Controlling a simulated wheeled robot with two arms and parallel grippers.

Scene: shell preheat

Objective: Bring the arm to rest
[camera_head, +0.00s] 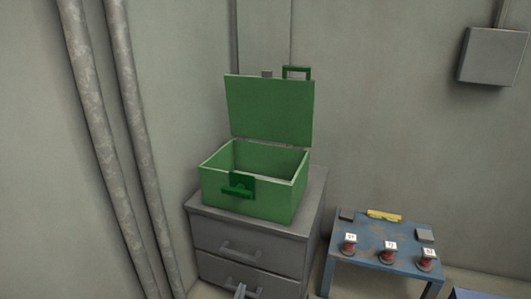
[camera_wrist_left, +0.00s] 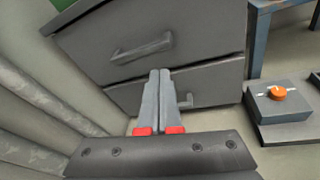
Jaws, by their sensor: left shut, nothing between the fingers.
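Most of the left arm is out of the head view. My right gripper is in neither view.
A green box (camera_head: 250,195) with its lid (camera_head: 270,108) raised stands on the cabinet. A blue table (camera_head: 372,255) with several small red-and-white items is at the right. Pipes (camera_head: 95,130) run down the left wall. A grey block with an orange knob (camera_wrist_left: 278,93) is right of the cabinet.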

